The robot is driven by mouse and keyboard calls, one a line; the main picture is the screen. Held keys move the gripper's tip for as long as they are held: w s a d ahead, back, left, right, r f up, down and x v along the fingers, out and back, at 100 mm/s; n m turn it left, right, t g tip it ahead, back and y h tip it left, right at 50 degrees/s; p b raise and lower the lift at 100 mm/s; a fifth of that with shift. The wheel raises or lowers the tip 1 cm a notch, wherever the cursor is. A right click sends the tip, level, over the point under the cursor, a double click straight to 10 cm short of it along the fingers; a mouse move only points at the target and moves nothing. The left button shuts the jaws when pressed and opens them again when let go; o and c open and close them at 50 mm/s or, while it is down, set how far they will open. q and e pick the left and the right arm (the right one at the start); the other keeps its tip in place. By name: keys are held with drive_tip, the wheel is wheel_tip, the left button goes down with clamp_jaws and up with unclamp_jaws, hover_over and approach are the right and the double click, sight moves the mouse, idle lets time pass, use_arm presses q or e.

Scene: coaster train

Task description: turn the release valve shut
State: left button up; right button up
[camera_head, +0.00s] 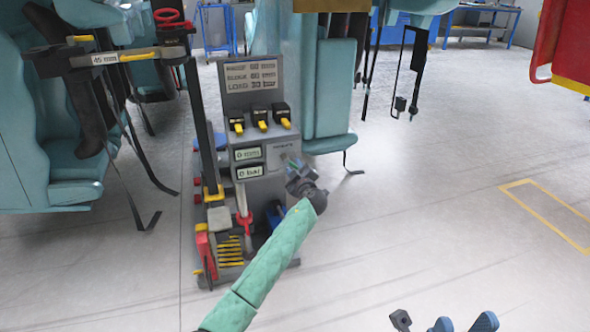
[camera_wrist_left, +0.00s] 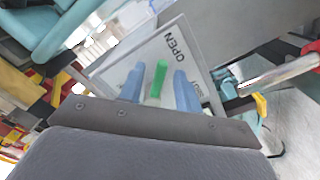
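The release valve is a green handle (camera_wrist_left: 160,78) on a grey plate (camera_wrist_left: 118,62) lettered OPEN, with a second, partly covered label to its lower right. In the wrist view the handle stands between the two blue fingers of my left gripper (camera_wrist_left: 160,88), with a narrow gap on each side. In the head view my left gripper (camera_head: 291,164) reaches up to the right side of the console (camera_head: 265,160), and it hides most of the valve. My right gripper (camera_head: 464,324) is at the bottom edge, its blue fingers apart and empty.
The console carries several black-and-yellow switches (camera_head: 262,122), a sign (camera_head: 250,76) and two small displays (camera_head: 248,154). Teal seats (camera_head: 40,150) hang at the left and behind. A post with a red knob (camera_head: 172,18) stands left. The floor (camera_head: 430,200) at right is clear.

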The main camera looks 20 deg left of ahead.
use_arm(q)
clamp_jaws()
drive_tip(key=shift+f, duration=0.1)
